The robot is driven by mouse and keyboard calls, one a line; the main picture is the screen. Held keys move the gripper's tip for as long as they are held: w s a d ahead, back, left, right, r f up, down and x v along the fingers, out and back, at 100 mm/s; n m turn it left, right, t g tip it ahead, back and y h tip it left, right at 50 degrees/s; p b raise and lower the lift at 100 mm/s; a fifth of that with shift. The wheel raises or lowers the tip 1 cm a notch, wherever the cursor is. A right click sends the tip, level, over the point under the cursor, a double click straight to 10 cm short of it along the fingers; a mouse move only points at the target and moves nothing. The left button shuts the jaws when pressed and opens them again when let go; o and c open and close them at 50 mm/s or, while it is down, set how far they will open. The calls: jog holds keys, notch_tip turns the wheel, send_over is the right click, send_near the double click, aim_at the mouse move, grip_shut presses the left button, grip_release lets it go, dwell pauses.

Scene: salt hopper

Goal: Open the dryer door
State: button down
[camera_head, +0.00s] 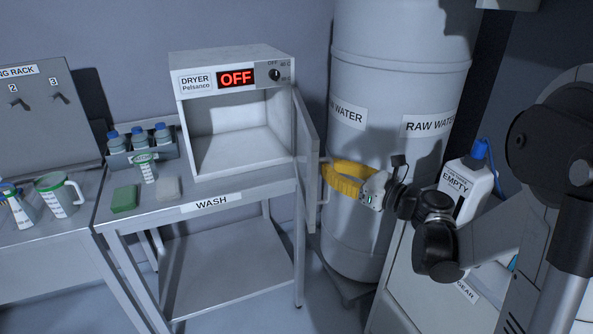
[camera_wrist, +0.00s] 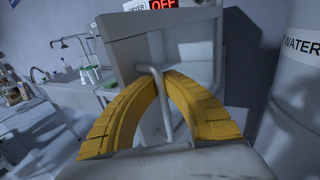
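The dryer (camera_head: 238,105) stands on the wash table with its front open and its inside empty. Its door (camera_head: 307,150) is swung wide open on the right side, hinged at the right edge. The door handle (camera_head: 323,190) is a thin grey bar on the door's outer face. My gripper (camera_head: 326,172) has yellow fingers that reach the handle from the right. In the wrist view the fingertips (camera_wrist: 163,76) close in on both sides of the handle bar (camera_wrist: 166,105), with the door (camera_wrist: 151,115) behind it. The dryer's red display reads OFF.
A raw water tank (camera_head: 385,80) stands close behind my gripper. The wash table (camera_head: 250,197) carries a green sponge (camera_head: 124,198), a pale block (camera_head: 167,188) and a rack of blue-capped bottles (camera_head: 139,138). A white EMPTY jug (camera_head: 466,187) stands at the right.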

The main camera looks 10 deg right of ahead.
jog(key=w+d, duration=0.1)
jog(key=d, duration=0.7)
jog(key=shift+w+d, duration=0.25)
jog(key=shift+d, duration=0.1)
jog(key=shift+f, duration=0.1)
jog(key=c, duration=1.5)
grip_release()
jog(key=shift+s, duration=0.1)
jog(key=v, duration=1.2)
